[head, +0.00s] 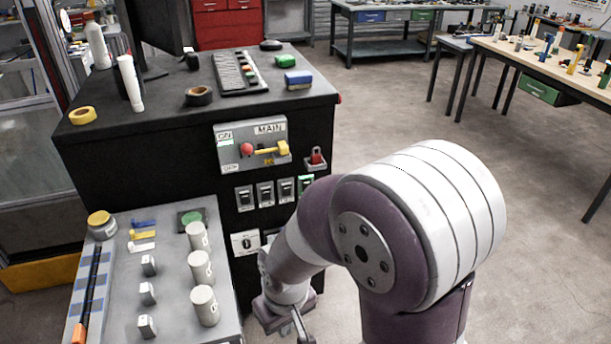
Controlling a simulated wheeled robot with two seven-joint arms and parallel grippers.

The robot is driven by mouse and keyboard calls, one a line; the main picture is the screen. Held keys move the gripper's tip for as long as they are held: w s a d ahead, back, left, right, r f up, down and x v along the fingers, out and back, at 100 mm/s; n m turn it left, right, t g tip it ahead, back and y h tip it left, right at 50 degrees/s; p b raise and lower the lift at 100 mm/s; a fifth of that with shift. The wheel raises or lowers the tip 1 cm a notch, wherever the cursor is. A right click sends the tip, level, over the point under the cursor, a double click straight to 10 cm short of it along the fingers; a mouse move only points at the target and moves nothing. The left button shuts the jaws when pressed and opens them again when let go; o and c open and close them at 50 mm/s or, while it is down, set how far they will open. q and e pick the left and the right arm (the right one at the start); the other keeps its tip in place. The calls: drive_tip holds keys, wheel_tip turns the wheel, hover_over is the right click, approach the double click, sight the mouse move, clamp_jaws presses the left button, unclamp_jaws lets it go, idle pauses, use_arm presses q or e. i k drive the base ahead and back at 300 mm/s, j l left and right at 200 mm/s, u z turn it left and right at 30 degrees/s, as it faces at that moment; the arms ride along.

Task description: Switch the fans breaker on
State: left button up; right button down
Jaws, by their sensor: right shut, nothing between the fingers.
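A row of several breaker switches (265,194) is set in the front face of the black cabinet (150,160), below the MAIN panel (252,146). Their labels are too small to read, so I cannot tell which is the fans breaker or how each is set. My right gripper (301,326) is low in front of the cabinet, below and apart from the breaker row, shut and empty. Its tips are near the bottom edge of the picture. My left gripper is not in view.
The MAIN panel has a red knob (247,149) and a yellow handle (272,149). A red switch (316,157) sits to its right. A grey console (170,285) with white cylindrical knobs juts out at the left. Open floor (400,110) lies right of the cabinet.

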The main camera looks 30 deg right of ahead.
sight(285, 190)
drive_tip(key=z, duration=1)
drive_tip(key=k, duration=0.05)
